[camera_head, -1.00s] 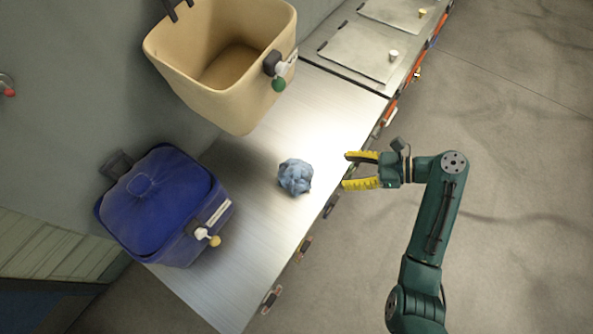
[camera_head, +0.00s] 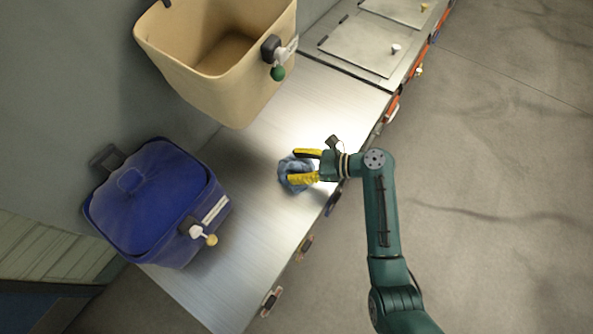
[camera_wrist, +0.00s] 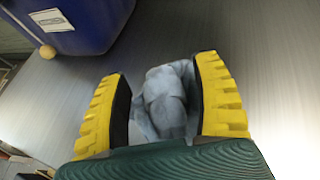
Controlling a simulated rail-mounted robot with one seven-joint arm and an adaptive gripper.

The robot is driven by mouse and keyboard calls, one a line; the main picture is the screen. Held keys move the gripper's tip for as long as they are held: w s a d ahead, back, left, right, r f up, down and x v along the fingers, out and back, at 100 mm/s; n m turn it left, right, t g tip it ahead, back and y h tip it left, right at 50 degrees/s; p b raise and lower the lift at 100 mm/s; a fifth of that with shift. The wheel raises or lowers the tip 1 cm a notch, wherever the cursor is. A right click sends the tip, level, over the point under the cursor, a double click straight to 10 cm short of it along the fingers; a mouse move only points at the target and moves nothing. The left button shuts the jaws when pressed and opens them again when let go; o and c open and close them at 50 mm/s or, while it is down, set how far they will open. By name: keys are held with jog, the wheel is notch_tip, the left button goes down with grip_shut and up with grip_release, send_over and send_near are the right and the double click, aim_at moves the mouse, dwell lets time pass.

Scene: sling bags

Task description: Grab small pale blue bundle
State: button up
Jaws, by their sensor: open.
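The small pale blue bundle (camera_head: 284,172) is a crumpled ball on the metal counter. In the wrist view the bundle (camera_wrist: 165,98) looks greyish and lies between my two yellow ridged fingers. My gripper (camera_head: 298,166) reaches in from the right in the head view, with a finger on either side of the bundle. The gripper (camera_wrist: 165,95) is open. The right finger looks close to the bundle and a gap shows on the left; I cannot tell whether either finger touches it. Part of the bundle is hidden by the fingers in the head view.
A blue lidded bag (camera_head: 160,205) stands on the metal counter (camera_head: 235,255) at the left. An open tan bag (camera_head: 225,90) stands at the upper middle. Latches line the counter's front edge. Bare counter lies around the bundle.

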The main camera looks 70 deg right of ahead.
grip_shut()
dwell(0.3)
jog(key=shift+r, duration=0.1)
